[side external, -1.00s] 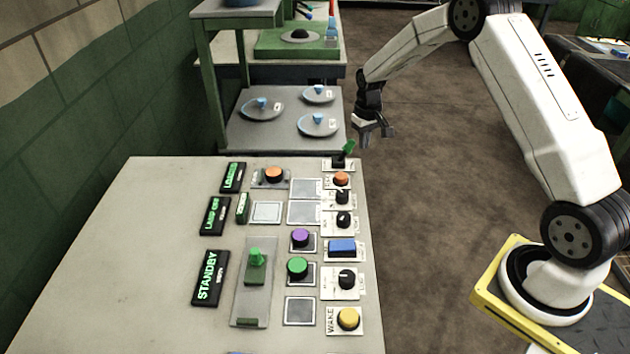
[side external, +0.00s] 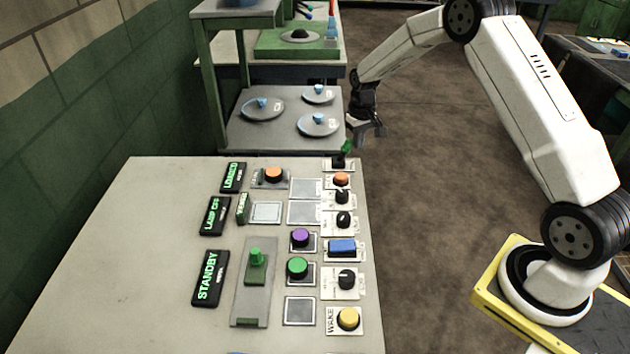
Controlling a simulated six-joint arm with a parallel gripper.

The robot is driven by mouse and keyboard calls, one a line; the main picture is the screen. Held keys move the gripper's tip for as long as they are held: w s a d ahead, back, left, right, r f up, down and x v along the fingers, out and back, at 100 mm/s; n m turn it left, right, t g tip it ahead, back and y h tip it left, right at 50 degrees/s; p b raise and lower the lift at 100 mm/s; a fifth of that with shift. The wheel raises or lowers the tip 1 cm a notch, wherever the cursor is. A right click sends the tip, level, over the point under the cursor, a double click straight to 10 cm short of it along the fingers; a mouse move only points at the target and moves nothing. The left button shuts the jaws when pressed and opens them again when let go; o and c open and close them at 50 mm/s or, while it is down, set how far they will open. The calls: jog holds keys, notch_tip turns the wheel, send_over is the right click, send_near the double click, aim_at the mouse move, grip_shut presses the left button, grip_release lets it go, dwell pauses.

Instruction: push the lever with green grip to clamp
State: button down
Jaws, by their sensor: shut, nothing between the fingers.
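The lever with the green grip (side external: 346,146) stands at the far right corner of the grey control panel. It rises from a dark base on a small white plate (side external: 336,164). My gripper (side external: 366,136) is shut and empty. It is just to the right of and behind the green grip, at about its height. Its fingers come very close to the grip; I cannot tell whether they touch it. A second green handle (side external: 256,258) stands on a grey slide plate nearer the front.
Just in front of the lever are an orange button (side external: 341,180) and several dark knobs. Lit displays, one reading STANDBY (side external: 209,278), stand to the left. Behind the panel is a low table (side external: 240,140) with round lids.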

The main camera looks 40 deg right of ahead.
aim_at(348, 140)
jog(key=shift+w+a, duration=0.3)
jog(key=shift+a, duration=0.1)
jog(key=shift+w+a+f, duration=0.15)
jog(key=shift+a, duration=0.05)
jog(key=shift+w+a, duration=0.5)
jog(key=shift+a, duration=0.05)
dwell(1.0)
jog(key=shift+s+d, duration=0.2)
dwell(0.5)
jog(key=shift+s+d, duration=0.2)
dwell(0.5)
jog(key=shift+w+d+r, duration=0.1)
jog(key=shift+r, duration=4.05)
